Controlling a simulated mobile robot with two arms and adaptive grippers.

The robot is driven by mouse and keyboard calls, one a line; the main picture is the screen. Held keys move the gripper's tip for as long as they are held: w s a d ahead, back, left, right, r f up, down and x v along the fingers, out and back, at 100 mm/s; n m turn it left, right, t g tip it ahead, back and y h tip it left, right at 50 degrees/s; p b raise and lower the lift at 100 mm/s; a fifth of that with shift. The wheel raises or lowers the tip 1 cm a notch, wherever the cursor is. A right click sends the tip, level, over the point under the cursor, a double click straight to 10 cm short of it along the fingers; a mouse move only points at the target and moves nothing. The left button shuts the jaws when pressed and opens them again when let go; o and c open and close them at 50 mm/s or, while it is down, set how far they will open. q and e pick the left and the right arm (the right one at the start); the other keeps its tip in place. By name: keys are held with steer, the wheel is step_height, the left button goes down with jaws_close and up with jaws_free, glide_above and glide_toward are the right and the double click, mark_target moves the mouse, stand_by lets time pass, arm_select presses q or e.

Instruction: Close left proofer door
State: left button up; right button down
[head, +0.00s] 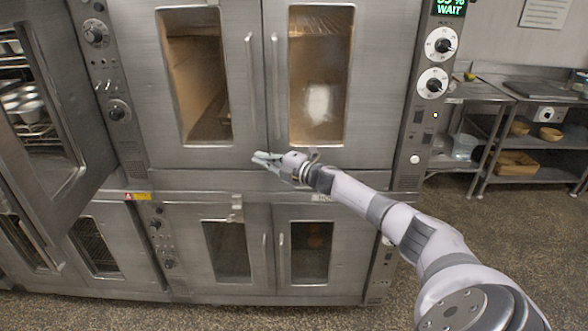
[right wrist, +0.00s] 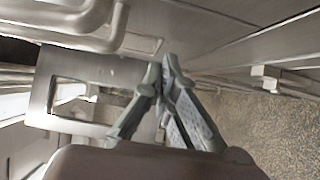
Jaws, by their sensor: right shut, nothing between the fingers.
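In the head view, a steel cabinet in the middle has two upper windowed doors side by side. The left one (head: 174,110) and the right one (head: 380,80) have vertical handles near their meeting edge. Both look shut or nearly so; I cannot tell if a small gap remains. At the far left another windowed door (head: 70,120) stands swung open. My right gripper (head: 260,158) is shut and empty, by the lower inner corner of the middle left door; contact is unclear. In the right wrist view its fingertips (right wrist: 166,62) meet below a metal handle (right wrist: 135,44). My left gripper is out of view.
Lower doors (head: 185,235) below look shut. Racks with pale cups (head: 25,105) show behind the open far-left door. A control panel (head: 432,90) borders the middle cabinet. Steel shelving (head: 535,170) with wooden bowls stands at right. The speckled floor (head: 480,250) is clear there.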

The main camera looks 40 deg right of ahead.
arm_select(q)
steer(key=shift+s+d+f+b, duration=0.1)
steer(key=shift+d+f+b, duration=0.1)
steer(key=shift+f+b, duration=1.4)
arm_select(e)
steer(key=s+d, duration=0.5)
steer(key=s, duration=0.3)
steer(key=shift+f, duration=0.15)
